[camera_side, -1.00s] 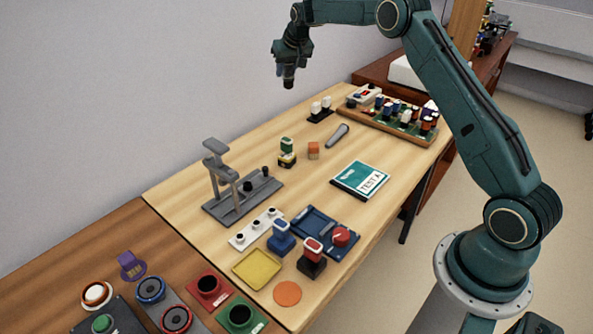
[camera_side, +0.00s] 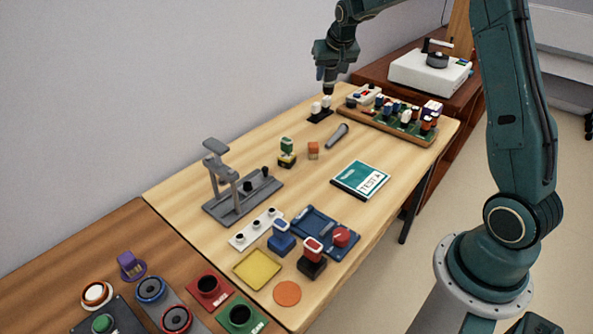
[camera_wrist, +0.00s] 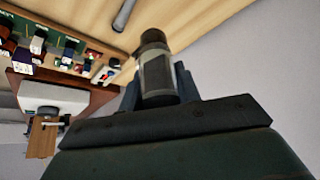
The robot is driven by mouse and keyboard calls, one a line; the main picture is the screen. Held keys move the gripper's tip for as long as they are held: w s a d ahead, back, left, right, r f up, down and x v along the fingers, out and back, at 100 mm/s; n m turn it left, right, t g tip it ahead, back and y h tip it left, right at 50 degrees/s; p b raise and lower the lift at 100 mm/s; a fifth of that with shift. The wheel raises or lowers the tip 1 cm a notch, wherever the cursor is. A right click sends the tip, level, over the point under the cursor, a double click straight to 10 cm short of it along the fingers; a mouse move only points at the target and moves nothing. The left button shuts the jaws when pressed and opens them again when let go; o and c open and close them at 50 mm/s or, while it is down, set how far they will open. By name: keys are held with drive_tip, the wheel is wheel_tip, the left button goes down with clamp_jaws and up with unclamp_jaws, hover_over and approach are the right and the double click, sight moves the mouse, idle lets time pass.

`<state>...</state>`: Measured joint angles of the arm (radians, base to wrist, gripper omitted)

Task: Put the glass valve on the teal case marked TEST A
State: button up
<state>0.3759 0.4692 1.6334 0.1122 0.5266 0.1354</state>
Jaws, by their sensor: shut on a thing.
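The glass valve (camera_wrist: 156,72) shows in the wrist view as an upright tube with a pale, see-through middle and a dark cap and dark lower part. My gripper (camera_wrist: 158,90) is shut around its lower part. In the side view my gripper (camera_side: 328,80) is at the far end of the table, over or behind the small black stand; I cannot tell the exact gap. The held valve is only a small dark shape there. The teal case (camera_side: 349,176), with a white TEST A label, lies flat on the table, nearer the camera, its top bare.
A black stand (camera_side: 320,119) with two white pieces is below my gripper. A wooden tray (camera_side: 412,133) of several valves is to its right. A grey handled tool (camera_side: 337,136) and an orange block (camera_side: 313,150) lie beyond the case. A blue tray (camera_side: 318,228) is nearer the camera.

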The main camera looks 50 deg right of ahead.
drive_tip(key=shift+m+g+h, duration=0.3)
drive_tip(key=shift+m+h, duration=0.1)
drive_tip(key=shift+m, duration=0.4)
drive_tip(key=s, duration=0.5)
drive_tip(key=s+a, duration=0.1)
drive_tip(key=s, duration=0.4)
drive_tip(key=s+a+f, duration=0.1)
drive_tip(key=s, duration=0.4)
drive_tip(key=shift+s+a, duration=0.15)
hover_over(360, 176)
wheel_tip(360, 176, down, 16)
drive_tip(key=shift+f, duration=0.15)
drive_tip(key=shift+f, duration=1.9)
drive_tip(key=shift+f, duration=0.1)
drive_tip(key=o, duration=1)
drive_tip(key=shift+c, duration=0.2)
drive_tip(key=shift+r, duration=0.2)
